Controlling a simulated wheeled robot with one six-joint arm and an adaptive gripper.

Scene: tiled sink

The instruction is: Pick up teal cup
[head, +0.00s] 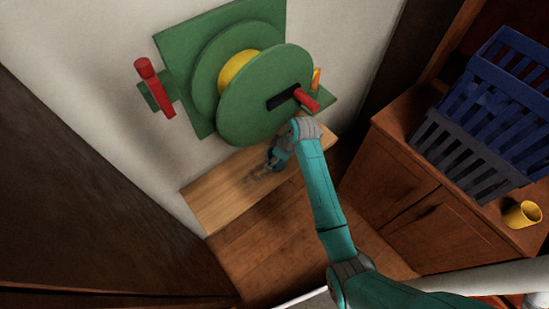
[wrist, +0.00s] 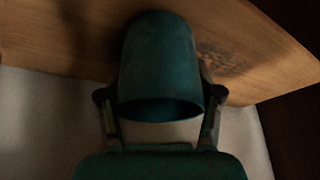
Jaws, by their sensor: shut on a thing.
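The teal cup (wrist: 159,60) is in the middle of the wrist view, between the two fingers of my gripper (wrist: 160,98). Its open rim faces the lower part of that picture and shows a dark blue inside. The fingers are shut on the cup's two sides near the rim. The wooden shelf (wrist: 65,45) lies behind the cup; I cannot tell whether the cup touches it. In the head view my gripper (head: 275,161) is over the wooden shelf (head: 215,203), below the green reel. The cup cannot be made out there, with my arm partly in front.
A green reel (head: 255,100) with a red handle (head: 307,100) is on the wall just above my gripper. A red lever (head: 154,87) is left of it. On the brown cabinet (head: 395,195) at right are a blue crate (head: 495,90), a grey crate (head: 462,155) and a yellow cup (head: 522,214).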

